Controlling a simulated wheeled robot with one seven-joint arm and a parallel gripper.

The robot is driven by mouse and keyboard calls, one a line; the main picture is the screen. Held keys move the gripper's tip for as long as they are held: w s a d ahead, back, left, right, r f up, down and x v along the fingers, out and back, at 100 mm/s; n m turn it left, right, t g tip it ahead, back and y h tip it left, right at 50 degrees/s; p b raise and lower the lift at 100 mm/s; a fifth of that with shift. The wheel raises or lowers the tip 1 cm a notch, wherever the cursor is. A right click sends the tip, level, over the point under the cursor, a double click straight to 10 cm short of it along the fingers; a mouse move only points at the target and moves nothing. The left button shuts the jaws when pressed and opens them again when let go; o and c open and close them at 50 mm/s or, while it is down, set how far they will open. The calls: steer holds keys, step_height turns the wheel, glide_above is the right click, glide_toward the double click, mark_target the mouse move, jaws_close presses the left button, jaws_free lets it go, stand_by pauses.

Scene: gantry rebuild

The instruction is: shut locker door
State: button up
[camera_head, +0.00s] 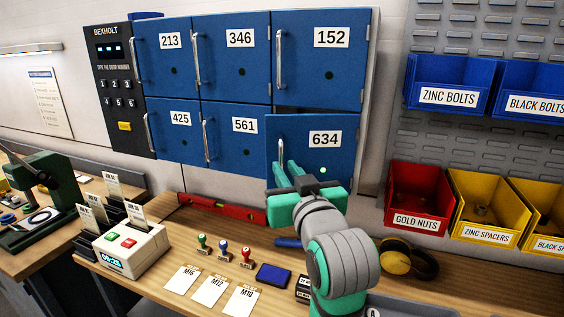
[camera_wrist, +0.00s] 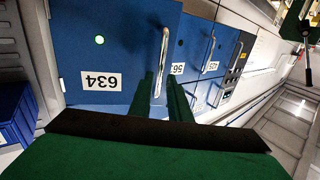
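The blue locker door 634 (camera_head: 345,155) is at the bottom right of the locker bank and stands slightly ajar. Its left, handle side sticks out from the bank, and a dark gap shows above its top edge. A small green light glows on it. It also fills the upper left of the wrist view (camera_wrist: 125,50). Its silver handle (camera_wrist: 162,50) is upright there. My gripper (camera_head: 286,168) is at the lower handle side of this door. In the wrist view its two green fingers (camera_wrist: 163,85) are apart, with the handle's lower end between or just beyond them; contact is unclear.
The other locker doors, such as 152 (camera_head: 315,70) and 561 (camera_head: 232,145), look shut. A keypad panel (camera_head: 118,90) is at left. Below are a red level (camera_head: 222,207), stamps and cards on the wooden bench (camera_head: 185,240). A red bin (camera_head: 415,200) stands right of the lockers.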

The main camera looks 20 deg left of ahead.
mark_target(282, 163)
steer(key=x, duration=0.4)
steer(key=shift+w, duration=0.25)
steer(key=shift+w+a, duration=0.15)
steer(key=shift+a, duration=0.1)
jaws_close()
